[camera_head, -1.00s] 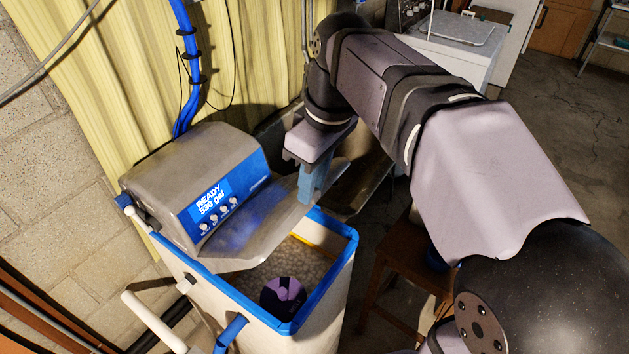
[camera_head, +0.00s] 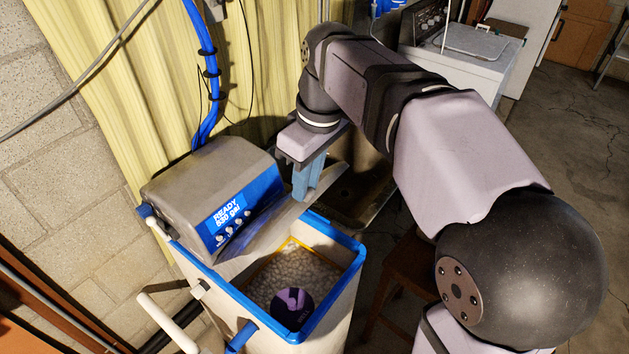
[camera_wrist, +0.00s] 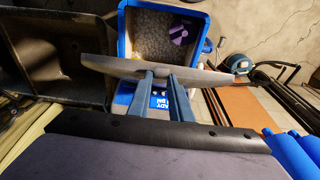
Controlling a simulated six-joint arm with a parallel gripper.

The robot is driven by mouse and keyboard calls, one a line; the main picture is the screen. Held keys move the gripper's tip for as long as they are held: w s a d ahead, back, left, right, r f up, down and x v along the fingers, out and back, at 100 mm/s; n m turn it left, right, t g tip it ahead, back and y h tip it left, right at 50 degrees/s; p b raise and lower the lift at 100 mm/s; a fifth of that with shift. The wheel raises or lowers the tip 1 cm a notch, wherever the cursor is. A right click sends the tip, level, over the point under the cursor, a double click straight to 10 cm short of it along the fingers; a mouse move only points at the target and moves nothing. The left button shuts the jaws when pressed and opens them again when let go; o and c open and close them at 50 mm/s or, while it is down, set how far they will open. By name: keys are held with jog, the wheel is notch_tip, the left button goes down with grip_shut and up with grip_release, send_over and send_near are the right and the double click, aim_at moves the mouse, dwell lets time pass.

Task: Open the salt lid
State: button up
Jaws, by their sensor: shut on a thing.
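The salt lid (camera_head: 268,228) is a grey panel, tilted up steeply at the back of the salt bin, beside the control head. In the wrist view the lid (camera_wrist: 105,64) shows nearly edge-on. My gripper (camera_head: 305,192) has blue fingers shut on the lid's edge; the fingers (camera_wrist: 163,78) also meet the lid in the wrist view. The bin (camera_head: 357,262) has a white body and a blue rim. Its mouth is uncovered, with pale salt pellets (camera_head: 293,272) and a round black and purple cap (camera_head: 291,305) inside.
The control head (camera_head: 212,192), with a display reading READY, stands left of the lid. Blue hoses (camera_head: 205,90) and a yellow curtain (camera_head: 120,110) are behind. A dark basin (camera_head: 365,190) and a brown wooden chair (camera_head: 408,262) are to the right.

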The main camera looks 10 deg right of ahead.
jog(key=shift+w+a+r+p, duration=1)
jog(key=shift+r+p, duration=0.1)
jog(key=shift+p, duration=0.2)
jog(key=shift+r, duration=0.1)
jog(key=w+a+r+p, duration=0.3)
jog(key=w+a+p, duration=0.2)
jog(key=p, duration=0.3)
jog(key=shift+w+a+r+p, duration=0.2)
jog(key=shift+w+a+p, duration=0.1)
jog(key=shift+w+a, duration=0.05)
jog(key=w+a, duration=0.5)
jog(key=shift+r, duration=0.45)
jog(key=o, duration=0.9)
jog(key=shift+w+a, duration=0.1)
jog(key=shift+a, duration=0.05)
